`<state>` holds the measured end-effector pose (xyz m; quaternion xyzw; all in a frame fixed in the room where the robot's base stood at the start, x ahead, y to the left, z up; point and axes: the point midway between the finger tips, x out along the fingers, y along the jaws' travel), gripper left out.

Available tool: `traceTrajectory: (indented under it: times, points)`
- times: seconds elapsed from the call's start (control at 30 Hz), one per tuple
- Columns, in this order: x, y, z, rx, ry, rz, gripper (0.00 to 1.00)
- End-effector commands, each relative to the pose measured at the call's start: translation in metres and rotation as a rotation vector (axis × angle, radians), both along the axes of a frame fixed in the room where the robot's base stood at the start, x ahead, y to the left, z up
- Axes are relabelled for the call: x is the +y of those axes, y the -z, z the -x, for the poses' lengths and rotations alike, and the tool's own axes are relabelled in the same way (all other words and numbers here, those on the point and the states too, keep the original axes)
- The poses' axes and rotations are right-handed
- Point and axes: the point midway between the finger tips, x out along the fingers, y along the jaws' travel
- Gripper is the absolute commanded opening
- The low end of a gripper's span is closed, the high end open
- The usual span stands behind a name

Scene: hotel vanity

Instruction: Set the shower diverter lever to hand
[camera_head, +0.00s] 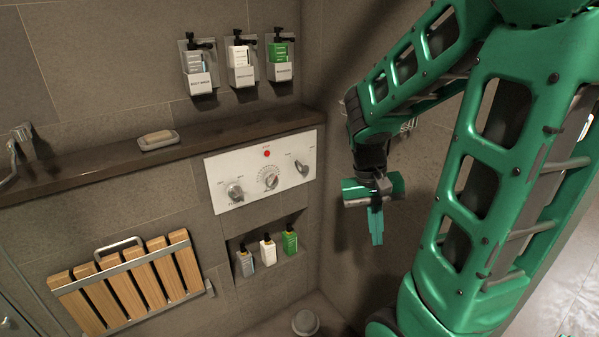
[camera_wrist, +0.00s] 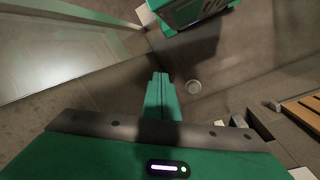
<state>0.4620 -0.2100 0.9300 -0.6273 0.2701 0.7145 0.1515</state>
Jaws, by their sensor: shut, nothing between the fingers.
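A white control panel (camera_head: 222,168) is set in the grey tiled wall below the wooden shelf. It carries a lever-like chrome handle (camera_head: 302,168) at its right, a round dial (camera_head: 268,178) in the middle and a chrome knob (camera_head: 235,192) at the left. The right handle looks like the diverter lever; its markings are too small to read. My gripper (camera_head: 376,238) is right of the panel and apart from it, fingers pointing down, shut and empty. Its closed teal fingers show in the wrist view (camera_wrist: 160,80); the panel is not visible there.
A dark wooden shelf (camera_head: 90,172) with a soap dish (camera_head: 158,141) runs above the panel. Dispensers (camera_head: 241,65) hang higher up. A niche with bottles (camera_head: 267,250) lies below. A slatted folding seat (camera_head: 130,285) is at lower left. Space before the panel is clear.

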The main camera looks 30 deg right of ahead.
Motion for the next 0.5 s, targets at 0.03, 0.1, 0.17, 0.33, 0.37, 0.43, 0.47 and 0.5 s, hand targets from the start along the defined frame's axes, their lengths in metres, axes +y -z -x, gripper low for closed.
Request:
traceTrajectory:
  times: [0.03, 0.1, 0.17, 0.33, 0.37, 0.43, 0.47, 0.5]
  points:
    - [-0.006, 0.01, -0.007, 0.035, 0.0, 0.031, 0.0]
    - [-0.016, 0.02, -0.015, 0.069, 0.003, 0.079, 0.0]
    - [-0.025, 0.029, -0.022, 0.1, 0.003, 0.123, 0.0]
    - [-0.048, 0.053, -0.041, 0.18, -0.014, 0.264, 0.0]
    - [-0.053, 0.056, -0.044, 0.193, -0.018, 0.292, 0.0]
    - [-0.062, 0.064, -0.052, 0.223, -0.033, 0.358, 0.0]
    - [-0.066, 0.067, -0.056, 0.234, -0.043, 0.387, 0.0]
    - [-0.071, 0.071, -0.06, 0.25, -0.054, 0.426, 0.0]
